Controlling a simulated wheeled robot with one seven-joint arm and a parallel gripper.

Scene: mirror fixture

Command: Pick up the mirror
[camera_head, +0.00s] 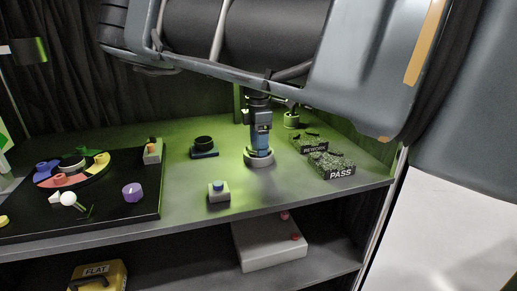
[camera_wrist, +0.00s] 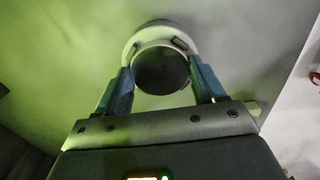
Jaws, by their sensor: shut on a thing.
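The mirror (camera_wrist: 160,72) is a dark round disc in the wrist view. It sits at a pale ring-shaped fixture (camera_wrist: 150,30), which also shows in the head view (camera_head: 259,160) on the shelf. My gripper (camera_head: 259,150) points straight down over this fixture in the head view. In the wrist view its two blue fingers stand on either side of the disc, shut on it. The disc is still within or just above the ring; I cannot tell whether it has any lift. The mirror itself is hidden behind the fingers in the head view.
A black board (camera_head: 120,221) fills the left.

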